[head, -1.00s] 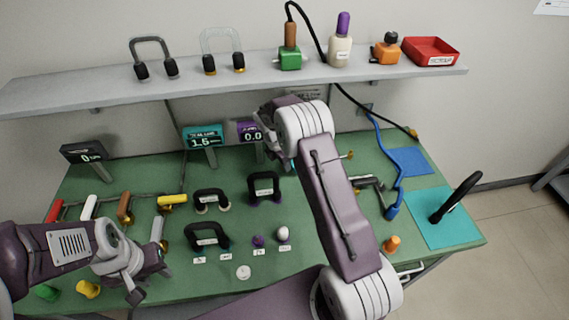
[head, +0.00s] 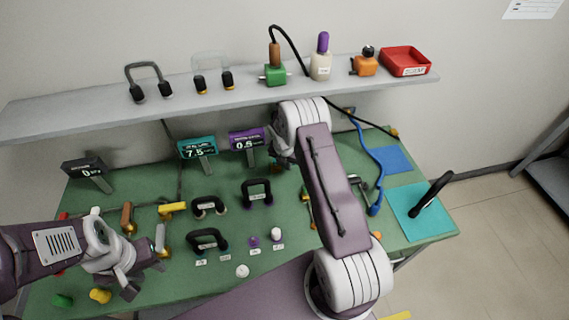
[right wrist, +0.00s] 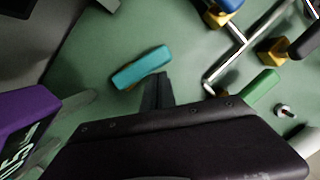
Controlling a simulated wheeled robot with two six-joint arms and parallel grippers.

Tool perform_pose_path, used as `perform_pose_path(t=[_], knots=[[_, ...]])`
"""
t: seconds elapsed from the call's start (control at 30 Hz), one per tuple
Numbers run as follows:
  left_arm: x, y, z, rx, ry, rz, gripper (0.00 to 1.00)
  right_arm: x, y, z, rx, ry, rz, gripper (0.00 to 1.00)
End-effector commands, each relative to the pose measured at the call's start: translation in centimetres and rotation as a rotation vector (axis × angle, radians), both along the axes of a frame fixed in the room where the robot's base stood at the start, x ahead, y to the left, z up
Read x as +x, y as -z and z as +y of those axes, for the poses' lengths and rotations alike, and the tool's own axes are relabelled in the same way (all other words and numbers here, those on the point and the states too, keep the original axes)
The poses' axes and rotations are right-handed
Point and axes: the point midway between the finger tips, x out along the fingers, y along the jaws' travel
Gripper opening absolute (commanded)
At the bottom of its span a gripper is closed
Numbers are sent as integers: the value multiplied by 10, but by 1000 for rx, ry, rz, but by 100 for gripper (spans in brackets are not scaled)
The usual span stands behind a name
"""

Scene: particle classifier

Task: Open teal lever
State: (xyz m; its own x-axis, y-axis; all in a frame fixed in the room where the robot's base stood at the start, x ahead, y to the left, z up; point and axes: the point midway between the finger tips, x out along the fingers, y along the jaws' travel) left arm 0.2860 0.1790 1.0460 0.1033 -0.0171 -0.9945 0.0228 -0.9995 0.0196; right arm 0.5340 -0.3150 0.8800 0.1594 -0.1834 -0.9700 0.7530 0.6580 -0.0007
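The teal lever (right wrist: 141,69) lies aslant on the green bench in the right wrist view. In the head view I cannot make it out; my right arm covers that area. My right gripper (right wrist: 157,78) has its dark fingertips together, close beside the lever's right end; whether they touch it is unclear. In the head view my right gripper is mostly hidden behind its own arm. My left gripper (head: 146,276) is open and empty over the bench's front left. The teal display (head: 197,148) appears to read 7.5.
A purple display (head: 247,139) stands close to the right gripper. A green handle (right wrist: 262,88), a metal pipe (right wrist: 226,62) and a blue handle lie to the right in the wrist view. Black-handled pieces (head: 208,205) stand mid-bench. A shelf (head: 60,119) runs above.

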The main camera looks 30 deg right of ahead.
Motion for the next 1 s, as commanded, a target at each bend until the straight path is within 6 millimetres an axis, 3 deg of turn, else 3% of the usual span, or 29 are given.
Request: perform_pose_path(t=[0.4, 1.0], knots=[[0, -7, 0, 0, 0, 0, 36, 8, 0, -13, 0, 2, 0, 0], [0, -8, 0, 0, 0, 0, 36, 13, -1, -17, -1, 2, -5, 0]])
